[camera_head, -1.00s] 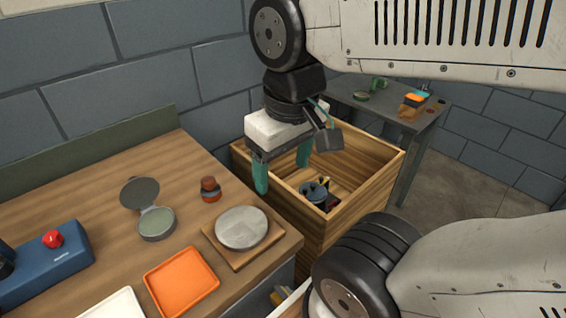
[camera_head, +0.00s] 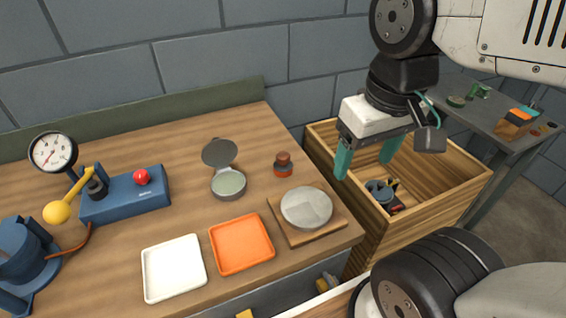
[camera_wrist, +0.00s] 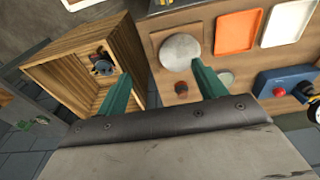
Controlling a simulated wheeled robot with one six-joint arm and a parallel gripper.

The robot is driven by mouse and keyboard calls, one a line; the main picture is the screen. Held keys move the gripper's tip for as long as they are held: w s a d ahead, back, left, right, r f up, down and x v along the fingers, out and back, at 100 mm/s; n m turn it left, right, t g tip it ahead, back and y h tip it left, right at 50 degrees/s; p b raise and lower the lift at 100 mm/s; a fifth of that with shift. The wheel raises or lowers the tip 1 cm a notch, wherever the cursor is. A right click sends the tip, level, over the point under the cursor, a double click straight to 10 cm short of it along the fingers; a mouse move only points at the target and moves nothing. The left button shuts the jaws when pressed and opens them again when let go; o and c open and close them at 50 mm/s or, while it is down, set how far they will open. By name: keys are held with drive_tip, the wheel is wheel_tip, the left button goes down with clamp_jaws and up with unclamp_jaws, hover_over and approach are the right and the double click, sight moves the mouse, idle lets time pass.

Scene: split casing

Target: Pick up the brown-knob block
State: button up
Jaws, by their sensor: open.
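The brown-knob block (camera_head: 283,164) is a small dark block with a reddish-brown knob and an orange band. It stands upright on the wooden bench, behind the round grey plate; it also shows in the wrist view (camera_wrist: 181,88), between my fingers near the right one. My gripper (camera_head: 366,160) has two green fingers spread apart with nothing between them. It hangs right of the block, above the wooden crate's near side, apart from the block. In the wrist view my gripper (camera_wrist: 161,76) is also open and empty.
A round grey plate (camera_head: 306,208) on a wooden board stands in front of the block. An open round tin (camera_head: 228,183) is to its left. Orange (camera_head: 241,245) and white (camera_head: 174,268) trays lie nearer. An open crate (camera_head: 455,190) holding parts adjoins the bench's right end.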

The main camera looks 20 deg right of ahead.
drive_tip(key=shift+o, duration=0.4)
drive_tip(key=m+g, duration=0.2)
drive_tip(key=m, duration=0.6)
hover_over(283, 155)
drive_tip(key=f, duration=1.3)
drive_tip(key=shift+s, duration=0.3)
drive_tip(key=shift+w+r+m+t, duration=0.1)
drive_tip(key=shift+w+m+t, duration=0.05)
drive_tip(key=shift+m+t, duration=0.15)
drive_tip(key=shift+f, duration=0.2)
drive_tip(key=f, duration=0.7)
drive_tip(key=shift+w+f, duration=0.2)
drive_tip(key=shift+f, duration=0.05)
drive_tip(key=c, duration=1.4)
